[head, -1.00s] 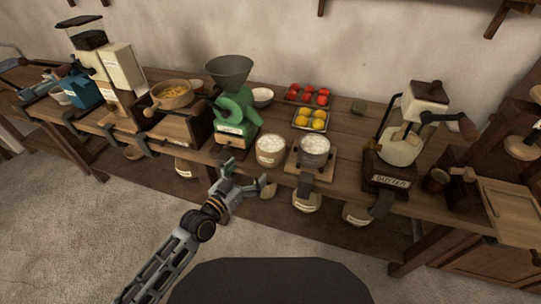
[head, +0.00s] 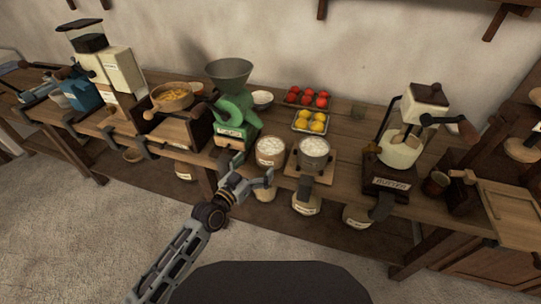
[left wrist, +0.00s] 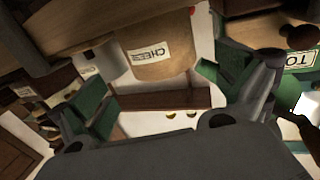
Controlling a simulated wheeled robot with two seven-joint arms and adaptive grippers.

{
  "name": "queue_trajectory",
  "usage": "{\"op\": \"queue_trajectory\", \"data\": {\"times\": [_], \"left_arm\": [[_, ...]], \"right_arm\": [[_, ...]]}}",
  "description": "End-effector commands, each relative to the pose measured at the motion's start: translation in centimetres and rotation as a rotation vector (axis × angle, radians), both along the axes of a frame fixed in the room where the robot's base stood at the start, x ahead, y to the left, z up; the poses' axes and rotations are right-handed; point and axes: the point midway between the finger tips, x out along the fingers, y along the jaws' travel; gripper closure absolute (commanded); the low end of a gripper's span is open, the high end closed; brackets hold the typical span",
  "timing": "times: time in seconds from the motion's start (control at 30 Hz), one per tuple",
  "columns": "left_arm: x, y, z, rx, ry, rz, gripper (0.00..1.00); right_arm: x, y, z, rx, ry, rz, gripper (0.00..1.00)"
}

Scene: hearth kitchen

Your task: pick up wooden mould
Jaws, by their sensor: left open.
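My left gripper (head: 247,168) is open and empty at the front edge of the bench, just in front of a cream tub (head: 270,152). In the left wrist view its green-padded fingers (left wrist: 163,88) are spread wide. Between them that view shows the tub, with a label starting "CHEE" (left wrist: 150,55), and a brown wooden bar (left wrist: 165,102). I cannot tell whether this bar is the wooden mould, and no other thing can be made out clearly as the mould. My right gripper is not in view.
A green grinder (head: 234,118) stands left of the tub, and a pot (head: 313,153) on a board stands right. Trays of lemons (head: 311,121) and tomatoes (head: 307,97) lie behind. Clamps and containers are below the front edge. The floor in front is clear.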

Motion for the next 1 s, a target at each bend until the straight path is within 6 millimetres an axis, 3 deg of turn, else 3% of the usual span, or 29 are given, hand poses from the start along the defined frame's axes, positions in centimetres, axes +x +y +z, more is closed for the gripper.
{"op": "queue_trajectory", "data": {"times": [0.43, 1.0], "left_arm": [[3.2, -2.2, 0.1, -0.001, -0.001, -0.001, 0.0], [3.8, -2.5, 0.1, -0.001, -0.001, -0.001, 0.0]], "right_arm": [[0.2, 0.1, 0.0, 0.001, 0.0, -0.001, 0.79], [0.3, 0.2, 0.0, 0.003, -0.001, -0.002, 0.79]]}}
